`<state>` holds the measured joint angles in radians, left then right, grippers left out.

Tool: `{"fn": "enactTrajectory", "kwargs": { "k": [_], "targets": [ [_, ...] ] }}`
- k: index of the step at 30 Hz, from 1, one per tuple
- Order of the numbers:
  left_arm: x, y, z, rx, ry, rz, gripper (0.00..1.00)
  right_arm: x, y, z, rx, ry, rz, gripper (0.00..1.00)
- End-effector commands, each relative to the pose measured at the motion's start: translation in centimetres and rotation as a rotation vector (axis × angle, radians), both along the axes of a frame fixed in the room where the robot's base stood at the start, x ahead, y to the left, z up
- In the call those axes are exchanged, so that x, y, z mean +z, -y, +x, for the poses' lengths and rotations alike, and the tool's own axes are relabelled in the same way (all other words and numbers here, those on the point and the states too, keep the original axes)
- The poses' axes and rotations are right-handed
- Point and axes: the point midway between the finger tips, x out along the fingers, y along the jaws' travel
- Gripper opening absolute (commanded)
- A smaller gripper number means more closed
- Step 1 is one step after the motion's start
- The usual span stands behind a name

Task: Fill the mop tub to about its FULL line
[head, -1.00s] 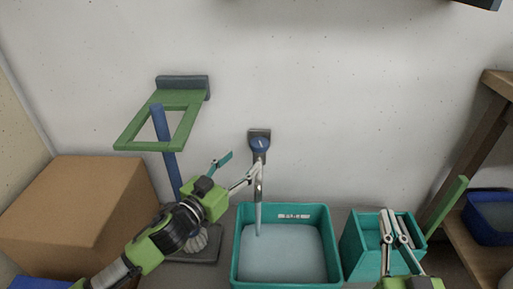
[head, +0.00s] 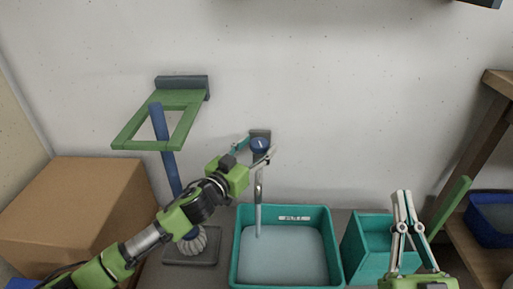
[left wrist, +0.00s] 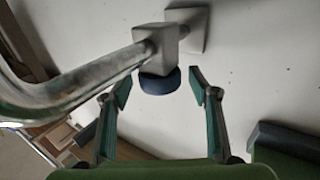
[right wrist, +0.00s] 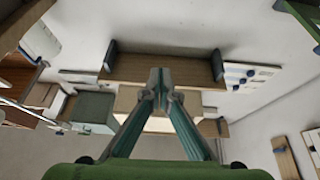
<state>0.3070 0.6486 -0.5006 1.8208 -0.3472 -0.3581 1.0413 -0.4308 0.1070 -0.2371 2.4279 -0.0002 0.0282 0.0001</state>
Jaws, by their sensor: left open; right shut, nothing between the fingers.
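The teal mop tub (head: 237,262) stands below a wall tap, holding grey-blue water (head: 284,258) below its rim. A white label (head: 293,218) sits on its inner back wall; its writing is too small to read. A thin stream (head: 258,220) runs from the metal spout into the tub. The tap's blue knob (head: 259,145) also shows in the left wrist view (left wrist: 160,82). My left gripper (head: 256,150) is open, its fingers on either side of the knob; contact cannot be told. My right gripper (head: 405,193) is shut and empty, above the teal bucket (head: 366,268) right of the tub.
A cardboard box (head: 75,205) stands at the left. A mop with a blue handle (head: 168,165) leans through a green wall bracket (head: 135,145). A wooden shelf (head: 480,150) with a blue tub (head: 490,215) stands at the right. The wall above the tap is clear.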

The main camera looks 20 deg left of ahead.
Motion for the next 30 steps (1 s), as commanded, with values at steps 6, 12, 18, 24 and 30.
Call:
{"fn": "enactTrajectory", "kwargs": {
  "k": [6,12,18,24,30],
  "targets": [
    [0.0,0.0,0.0,0.0,0.0,0.0,0.16,0.0,0.0,0.0,0.0,-0.001,0.0,0.0],
    [0.0,0.2,0.0,0.015,0.001,-0.002,0.16,-0.1,0.0,0.0,0.0,-0.003,-0.001,0.0],
    [0.1,0.6,0.0,0.111,0.006,-0.01,0.16,-0.2,0.0,0.1,0.0,-0.011,-0.003,0.0],
    [0.1,0.7,0.0,0.222,0.007,-0.009,0.16,1.5,0.1,-0.9,0.004,0.084,0.024,0.0],
    [0.0,0.7,0.0,0.327,0.007,-0.008,0.16,4.7,0.3,-3.4,0.015,0.276,0.079,0.0]
  ]
}}
